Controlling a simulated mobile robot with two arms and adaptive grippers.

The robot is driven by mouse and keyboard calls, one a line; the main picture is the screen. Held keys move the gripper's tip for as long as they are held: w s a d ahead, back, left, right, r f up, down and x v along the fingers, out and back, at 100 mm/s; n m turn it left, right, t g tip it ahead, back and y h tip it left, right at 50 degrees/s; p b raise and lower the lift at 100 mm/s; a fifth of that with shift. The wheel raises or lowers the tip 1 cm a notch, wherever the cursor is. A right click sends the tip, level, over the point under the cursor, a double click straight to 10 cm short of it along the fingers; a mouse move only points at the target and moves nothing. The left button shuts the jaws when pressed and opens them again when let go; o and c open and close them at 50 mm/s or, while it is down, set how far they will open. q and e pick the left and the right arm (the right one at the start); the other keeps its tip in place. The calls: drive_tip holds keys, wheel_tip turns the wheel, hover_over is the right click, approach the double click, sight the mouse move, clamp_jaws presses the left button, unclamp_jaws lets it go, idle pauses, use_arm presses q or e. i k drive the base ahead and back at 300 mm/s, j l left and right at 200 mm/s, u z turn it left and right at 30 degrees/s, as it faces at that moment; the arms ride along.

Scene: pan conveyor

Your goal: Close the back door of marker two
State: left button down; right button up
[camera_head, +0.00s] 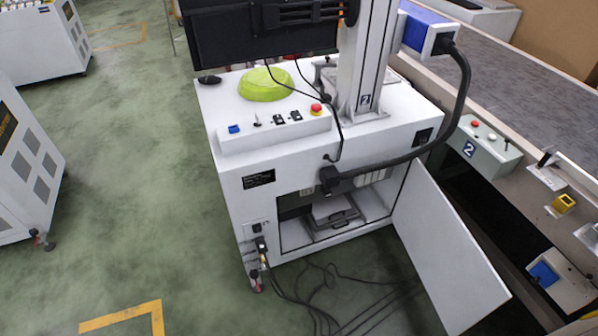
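The marker two machine is a white cabinet (228,165) in the middle of the head view, with a "2" label on its column (362,80). Its back door (447,250) is a flat white panel, hinged at the right side of the opening. The door stands wide open, swung out toward the lower right. The open compartment (296,232) shows a grey and white device (335,212) inside. Neither of my grippers shows in this view.
A conveyor (540,100) with a control box (484,145) runs along the right, close to the door. Black cables (320,300) lie on the floor before the cabinet. White cabinets (30,170) stand at the left. The green floor (140,190) between is clear.

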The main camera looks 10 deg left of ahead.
sight(462, 287)
drive_tip(key=k+j, duration=0.25)
drive_tip(key=k, duration=0.15)
drive_tip(key=i+l, duration=0.1)
drive_tip(key=i, duration=0.4)
drive_tip(key=i+z, duration=0.5)
drive_tip(key=i+j+z, duration=0.1)
drive_tip(key=i+z, duration=0.2)
drive_tip(key=z, duration=0.15)
